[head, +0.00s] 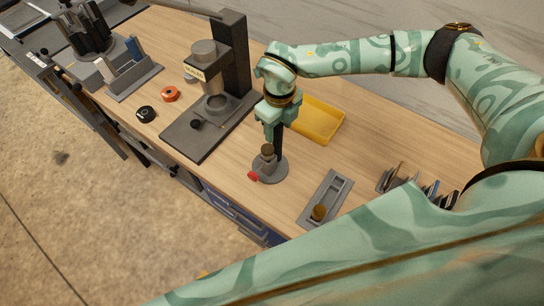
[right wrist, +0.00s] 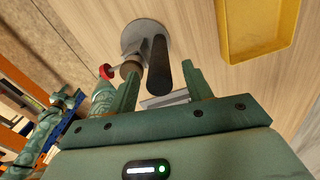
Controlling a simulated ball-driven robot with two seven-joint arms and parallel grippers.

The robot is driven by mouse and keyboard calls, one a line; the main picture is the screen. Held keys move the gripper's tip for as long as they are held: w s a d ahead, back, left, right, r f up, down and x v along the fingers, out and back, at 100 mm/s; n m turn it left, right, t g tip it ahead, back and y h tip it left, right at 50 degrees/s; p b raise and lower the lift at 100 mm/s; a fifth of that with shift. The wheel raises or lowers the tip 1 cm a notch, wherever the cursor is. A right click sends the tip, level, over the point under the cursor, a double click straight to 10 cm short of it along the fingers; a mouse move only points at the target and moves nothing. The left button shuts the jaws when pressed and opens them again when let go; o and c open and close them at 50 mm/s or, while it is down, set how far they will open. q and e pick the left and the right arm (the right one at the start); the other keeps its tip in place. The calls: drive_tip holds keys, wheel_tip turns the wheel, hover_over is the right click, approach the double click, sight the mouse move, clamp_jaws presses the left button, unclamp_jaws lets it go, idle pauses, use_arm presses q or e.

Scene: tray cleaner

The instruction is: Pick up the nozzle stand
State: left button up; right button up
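The nozzle stand has a round grey base (head: 270,172), a dark upright post, a small brownish cylinder at its side and a red knob (head: 253,176). It stands on the wooden table. My right gripper (head: 272,130) is above it, at the top of the post. In the right wrist view, the dark post (right wrist: 158,68) shows between the two spread fingers of my right gripper (right wrist: 161,78), with visible space beside them. The base (right wrist: 146,36) lies beyond the fingertips. My left gripper cannot be made out in either view.
A yellow tray (head: 318,121) lies right behind the gripper; it also shows in the wrist view (right wrist: 262,45). A grey machine (head: 232,62) on a dark base stands to the left. A grey holder (head: 326,199) and slotted tools (head: 400,178) are to the right.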

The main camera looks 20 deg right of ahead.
clamp_jaws()
drive_tip(key=shift+r, duration=0.15)
drive_tip(key=shift+r, duration=1.15)
drive_tip(key=s+a+r+b, duration=0.2)
drive_tip(key=s+a+r, duration=0.5)
drive_tip(key=a+r, duration=0.3)
drive_tip(key=shift+a+r+b, duration=0.3)
drive_tip(key=shift+a+b, duration=0.05)
drive_tip(key=shift+a, duration=0.75)
